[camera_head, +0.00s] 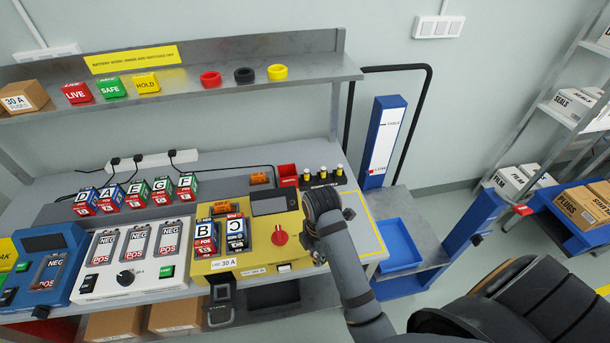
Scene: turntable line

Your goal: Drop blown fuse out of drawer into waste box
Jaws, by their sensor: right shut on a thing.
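My right gripper (314,248) reaches in over the right side of the yellow tester (262,262); my own wrist and forearm largely cover its fingers. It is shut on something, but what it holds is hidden. No blown fuse can be made out, and I cannot tell an open drawer at the tester's front. A small open red box (288,172), which may be the waste box, stands behind the tester. Beside it, a black rack (324,180) holds several small fuses with yellow tops. My left gripper is not in view.
Batteries B and C (205,237) sit in the yellow tester, left of its red knob (280,236). A white charger (128,265) and a blue unit (48,268) stand further left. A blue tray (400,258) is on the lower shelf at right. An upper shelf (215,80) overhangs the bench.

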